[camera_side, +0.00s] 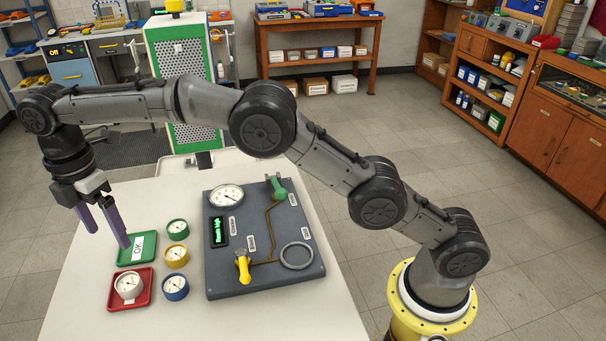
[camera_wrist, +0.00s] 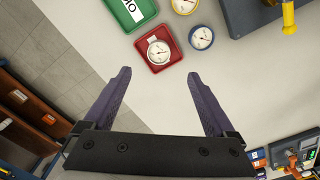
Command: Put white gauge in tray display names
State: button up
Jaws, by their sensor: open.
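A small white gauge (camera_side: 129,284) sits face up in the red tray (camera_side: 114,299); it partly covers a white label there. In the wrist view the gauge (camera_wrist: 158,51) and red tray (camera_wrist: 154,68) lie just beyond my fingertips. A green tray (camera_side: 124,256) labelled OK is behind the red one and holds no gauge. A black display (camera_side: 218,231) on the grey testbench (camera_side: 225,285) shows green text that seems to end in "high". A larger white gauge (camera_side: 227,195) is mounted on the board. My gripper (camera_side: 110,238) is open and empty, above the table near the green tray.
Green (camera_side: 177,229), yellow (camera_side: 176,256) and blue (camera_side: 175,287) gauges stand in a row between trays and testbench. The board carries a yellow valve handle (camera_side: 243,268), a green part (camera_side: 277,188) and an empty grey ring (camera_side: 297,256). The white table front (camera_side: 200,325) is clear.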

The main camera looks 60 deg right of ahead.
jog(key=s+d+r+m+t, duration=0.1)
jog(key=s+d+r+m, duration=0.5)
jog(key=d, duration=0.3)
jog(key=s+d+r+m+t, duration=0.2)
jog(key=s+d+r+m, duration=0.1)
jog(key=s+d+r, duration=0.5)
jog(key=s+d+f+m, duration=0.2)
jog(key=s+d+m, duration=0.1)
jog(key=s, duration=0.4)
jog(key=s+d+f+m+t, duration=0.1)
jog(key=s+d+f+m, duration=0.2)
jog(key=s, duration=0.4)
jog(key=s+d+f+m+t, duration=0.1)
jog(key=s+d+f+m, duration=0.2)
jog(key=s, duration=0.4)
jog(key=shift+s+d+f+m, duration=0.3)
jog(key=shift+d+m, duration=0.5)
jog(key=shift+d, duration=0.45)
